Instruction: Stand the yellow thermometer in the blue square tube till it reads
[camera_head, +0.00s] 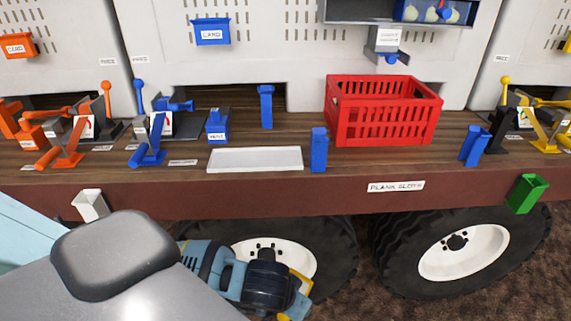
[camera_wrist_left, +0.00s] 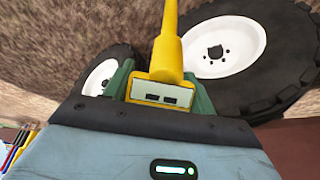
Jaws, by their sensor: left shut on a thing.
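My left gripper (camera_head: 288,292) is low in front of the wagon's wheels, below the plank's front edge. It is shut on the yellow thermometer (camera_wrist_left: 167,45). In the left wrist view its yellow stem points away from the gripper, and its pale face with two dark marks sits between the green fingers. In the head view only small yellow parts of it show. An upright blue square post (camera_head: 319,152), which looks like the tube, stands at the plank's front edge, above and apart from the gripper. Its opening cannot be made out. My right gripper is not in view.
A white tray (camera_head: 254,168) lies left of the blue post and a red crate (camera_head: 384,125) stands behind it. Another blue post (camera_head: 265,107) stands farther back. A white holder (camera_head: 89,204) and a green holder (camera_head: 527,194) hang on the front edge.

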